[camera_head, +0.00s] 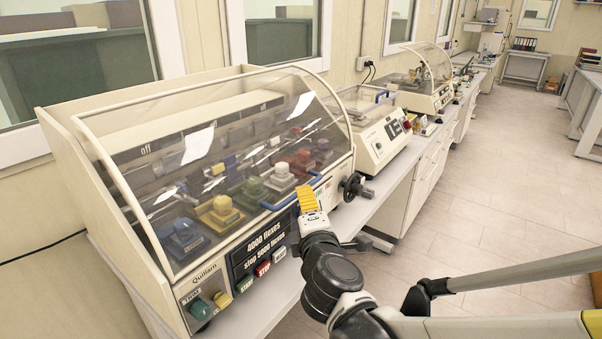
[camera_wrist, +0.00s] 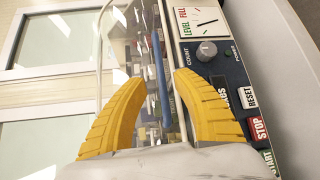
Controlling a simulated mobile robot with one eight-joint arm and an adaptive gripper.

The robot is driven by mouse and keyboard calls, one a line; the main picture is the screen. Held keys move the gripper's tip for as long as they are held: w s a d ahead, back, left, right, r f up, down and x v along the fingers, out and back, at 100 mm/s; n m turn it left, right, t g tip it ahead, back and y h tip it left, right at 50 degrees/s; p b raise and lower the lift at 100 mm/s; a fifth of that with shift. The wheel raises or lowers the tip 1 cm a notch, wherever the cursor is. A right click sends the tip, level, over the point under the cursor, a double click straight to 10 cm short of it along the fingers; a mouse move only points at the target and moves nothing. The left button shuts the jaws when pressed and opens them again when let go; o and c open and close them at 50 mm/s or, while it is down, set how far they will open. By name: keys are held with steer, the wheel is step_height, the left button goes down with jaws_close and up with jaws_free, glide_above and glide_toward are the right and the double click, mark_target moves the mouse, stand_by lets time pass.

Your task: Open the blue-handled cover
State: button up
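The clear curved cover (camera_head: 215,140) is down over the near machine, with several coloured blocks beneath it. Its blue handle (camera_head: 291,193) runs along the cover's lower front edge. My gripper (camera_head: 308,190) has yellow fingers and is in front of the handle's right part, above the front panel. In the wrist view my gripper (camera_wrist: 160,82) is open, with its fingertips apart. The blue handle (camera_wrist: 160,75) shows lengthwise between the fingers there. I cannot tell whether the fingers touch it.
The front panel carries START (camera_head: 245,284) and STOP (camera_head: 263,268) buttons, and a black knob (camera_head: 356,187) sticks out at the machine's right end. Another machine (camera_head: 380,135) stands farther along the bench. The floor (camera_head: 490,210) to the right is clear.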

steer(key=w, duration=0.2)
steer(key=w+b, duration=0.1)
steer(key=w, duration=0.1)
steer(key=w+f, duration=0.1)
steer(key=w, duration=0.1)
steer(key=shift+w+a, duration=0.35)
steer(key=shift+w, duration=0.05)
jaws_close()
steer(key=shift+r, duration=0.1)
